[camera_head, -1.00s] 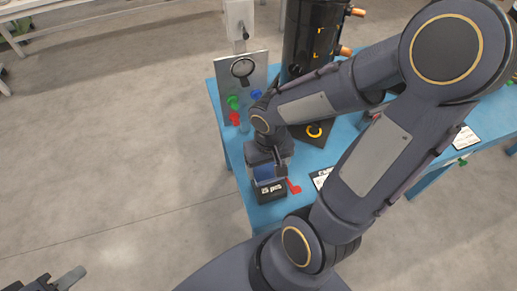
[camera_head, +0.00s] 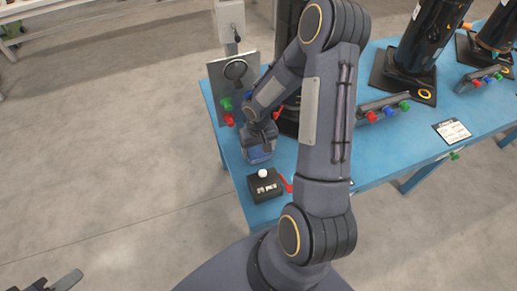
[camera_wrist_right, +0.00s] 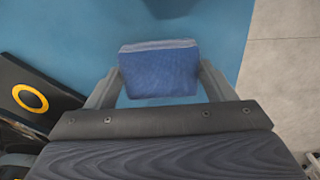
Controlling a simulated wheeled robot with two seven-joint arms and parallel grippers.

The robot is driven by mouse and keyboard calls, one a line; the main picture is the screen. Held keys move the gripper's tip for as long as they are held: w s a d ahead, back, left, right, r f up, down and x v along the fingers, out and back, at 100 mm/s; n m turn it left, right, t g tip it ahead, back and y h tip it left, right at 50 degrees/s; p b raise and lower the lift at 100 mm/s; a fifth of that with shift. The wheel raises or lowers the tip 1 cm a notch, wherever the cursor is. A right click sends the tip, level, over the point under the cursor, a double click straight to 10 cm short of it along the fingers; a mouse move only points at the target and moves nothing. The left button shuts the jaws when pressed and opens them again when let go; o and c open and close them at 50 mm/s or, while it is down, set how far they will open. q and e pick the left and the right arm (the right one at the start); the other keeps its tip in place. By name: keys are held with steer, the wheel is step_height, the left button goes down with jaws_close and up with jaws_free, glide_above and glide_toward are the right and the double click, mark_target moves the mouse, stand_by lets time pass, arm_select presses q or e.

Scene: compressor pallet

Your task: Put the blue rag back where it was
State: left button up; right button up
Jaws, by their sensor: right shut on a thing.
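The blue rag (camera_head: 260,153) is a folded block between the fingers of my right gripper (camera_head: 258,148), over the blue table near its left end. In the right wrist view the rag (camera_wrist_right: 158,72) sits between both fingertips, with blue table surface beyond it. My right gripper is shut on it. Whether the rag touches the table is hard to tell. My left gripper (camera_head: 58,283) is only partly in view at the bottom left corner, over the floor; its opening is unclear.
A black labelled box (camera_head: 266,190) with a white knob on top stands in front of the rag, with a red piece (camera_head: 287,184) beside it. A grey panel (camera_head: 233,84) with green and red knobs stands behind. Black compressors (camera_head: 417,40) stand at the right.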

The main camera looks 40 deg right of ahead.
steer(key=shift+f, duration=0.4)
steer(key=shift+f, duration=0.15)
steer(key=o, duration=0.9)
